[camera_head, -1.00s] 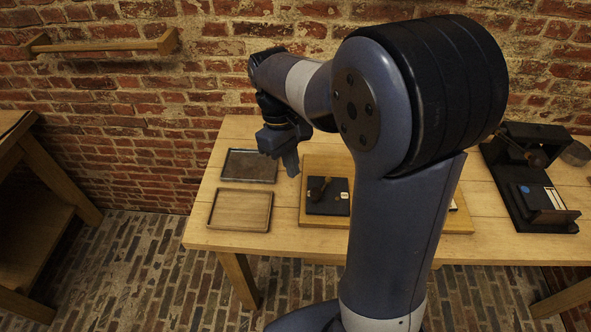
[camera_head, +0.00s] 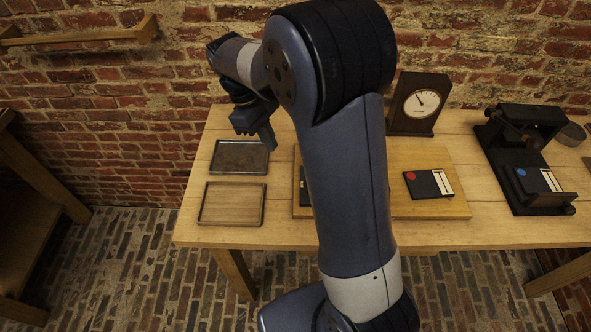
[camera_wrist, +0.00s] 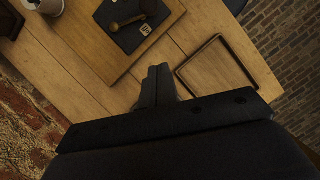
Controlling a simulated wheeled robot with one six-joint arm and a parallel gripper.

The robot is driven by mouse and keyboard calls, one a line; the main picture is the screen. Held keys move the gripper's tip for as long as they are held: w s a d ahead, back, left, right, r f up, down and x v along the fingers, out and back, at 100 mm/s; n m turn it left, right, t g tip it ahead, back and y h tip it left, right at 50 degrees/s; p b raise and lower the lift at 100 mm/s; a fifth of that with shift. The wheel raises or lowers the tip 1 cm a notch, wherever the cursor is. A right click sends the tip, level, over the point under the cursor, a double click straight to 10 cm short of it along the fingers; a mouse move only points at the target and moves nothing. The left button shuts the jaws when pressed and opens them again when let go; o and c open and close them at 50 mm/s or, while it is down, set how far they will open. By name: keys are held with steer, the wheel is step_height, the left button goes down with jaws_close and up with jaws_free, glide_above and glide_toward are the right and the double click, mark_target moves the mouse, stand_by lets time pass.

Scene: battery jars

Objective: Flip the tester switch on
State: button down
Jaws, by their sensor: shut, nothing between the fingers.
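The tester switch, a black plate with a brown-handled lever, shows at the top of the wrist view (camera_wrist: 128,24). It sits at the left end of a wooden board (camera_head: 455,209). In the head view my arm hides most of it, with only a dark edge (camera_head: 303,186) showing. I cannot tell which way its lever is set. My gripper (camera_head: 270,143) is shut and empty above the bench, near the metal tray and left of the board. In the wrist view its fingers (camera_wrist: 158,84) are together, apart from the switch.
A metal tray (camera_head: 240,157) and a wooden tray (camera_head: 232,222) lie at the bench's left end. A dial gauge (camera_head: 420,103) stands behind the board. A black block with a red dot (camera_head: 428,184) lies on the board. A dark device (camera_head: 525,160) stands at the right.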

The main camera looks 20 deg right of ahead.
steer(key=shift+s+d+f+p, duration=0.15)
steer(key=shift+s+d+f, duration=0.7)
steer(key=shift+f, duration=0.45)
steer(key=shift+s+d+f+p, duration=0.15)
steer(key=shift+s+d+f, duration=0.65)
steer(key=shift+f, duration=0.5)
steer(key=shift+s+d+f+p, duration=0.15)
steer(key=shift+s+d+f, duration=0.7)
steer(key=shift+f, duration=0.45)
steer(key=shift+a, duration=0.1)
steer(key=shift+s+d+n, duration=0.2)
steer(key=shift+s+n, duration=0.2)
steer(key=shift+n, duration=0.2)
steer(key=shift+s+d+n+t+h, duration=0.3)
steer(key=shift+s+n+t, duration=0.15)
steer(key=shift+n, duration=0.25)
steer(key=s+n, duration=0.1)
steer(key=d+n, duration=0.1)
steer(key=shift+s+d+n+t+p, duration=0.2)
steer(key=shift+s+n+t+p, duration=0.1)
steer(key=shift+s+t+p, duration=0.05)
steer(key=n, duration=0.1)
steer(key=s+d+n+t, duration=0.1)
steer(key=d+n+p, duration=0.1)
steer(key=shift+s+d+n+h, duration=0.2)
steer(key=shift+s+n+h, duration=0.1)
steer(key=shift+n, duration=0.1)
steer(key=shift+d, duration=0.5)
